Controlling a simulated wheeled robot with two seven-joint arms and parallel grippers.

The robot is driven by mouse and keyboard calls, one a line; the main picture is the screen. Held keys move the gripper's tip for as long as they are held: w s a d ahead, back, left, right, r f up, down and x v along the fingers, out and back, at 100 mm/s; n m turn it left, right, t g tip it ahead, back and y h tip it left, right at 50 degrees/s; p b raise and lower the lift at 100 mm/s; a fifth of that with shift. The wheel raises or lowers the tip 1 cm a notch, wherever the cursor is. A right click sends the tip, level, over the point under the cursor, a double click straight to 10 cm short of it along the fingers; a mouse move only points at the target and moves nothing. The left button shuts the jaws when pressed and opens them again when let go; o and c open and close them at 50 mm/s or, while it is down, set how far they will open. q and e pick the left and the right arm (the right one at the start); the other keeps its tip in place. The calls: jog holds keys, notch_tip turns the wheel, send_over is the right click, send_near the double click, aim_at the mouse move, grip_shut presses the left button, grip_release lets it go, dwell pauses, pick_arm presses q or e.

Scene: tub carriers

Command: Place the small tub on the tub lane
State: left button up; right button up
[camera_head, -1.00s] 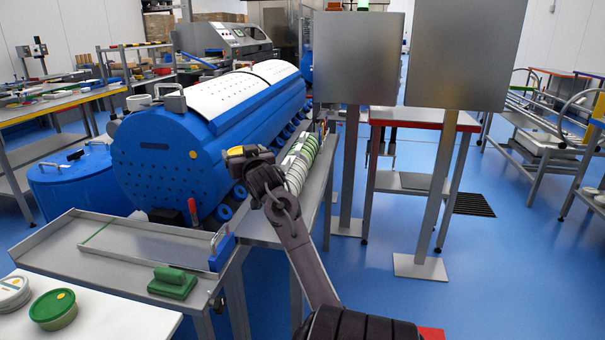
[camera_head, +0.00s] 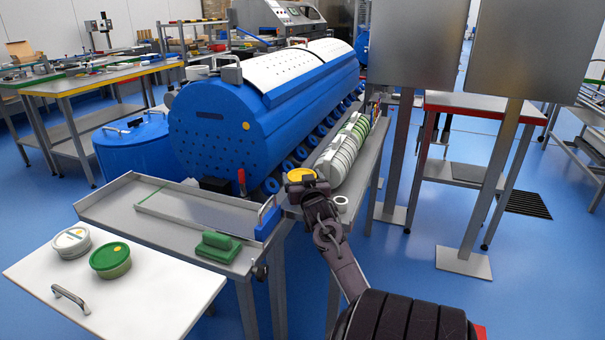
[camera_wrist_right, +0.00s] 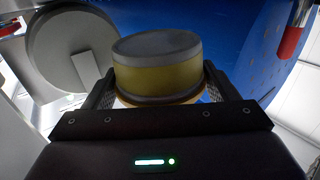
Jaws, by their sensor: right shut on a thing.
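A small tub with a yellow top (camera_head: 301,175) is held in my right gripper (camera_head: 312,186), over the near end of the metal side table. In the right wrist view the tub (camera_wrist_right: 158,72) shows a grey rim and a yellowish band between the two fingers, which are shut on it. A long row of white and green tubs (camera_head: 345,150), packed on edge, runs along the table beside the blue drum. I take this row as the tub lane; no label shows. The held tub is at its near end, and I cannot tell whether it touches anything. My left gripper is out of view.
A white ring-shaped piece (camera_head: 341,203) sits right of my gripper. The blue drum machine (camera_head: 215,140) stands behind to the left. A metal tray bench (camera_head: 115,208) holds a green block (camera_head: 217,246). Two lidded tubs (camera_head: 110,260) stand on a white board. Grey panels on posts (camera_head: 495,180) stand right.

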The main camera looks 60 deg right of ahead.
jog(key=shift+f, duration=1.85)
jog(key=shift+f, duration=0.1)
jog(key=o, duration=1)
jog(key=shift+o, duration=0.3)
jog(key=shift+a, duration=0.15)
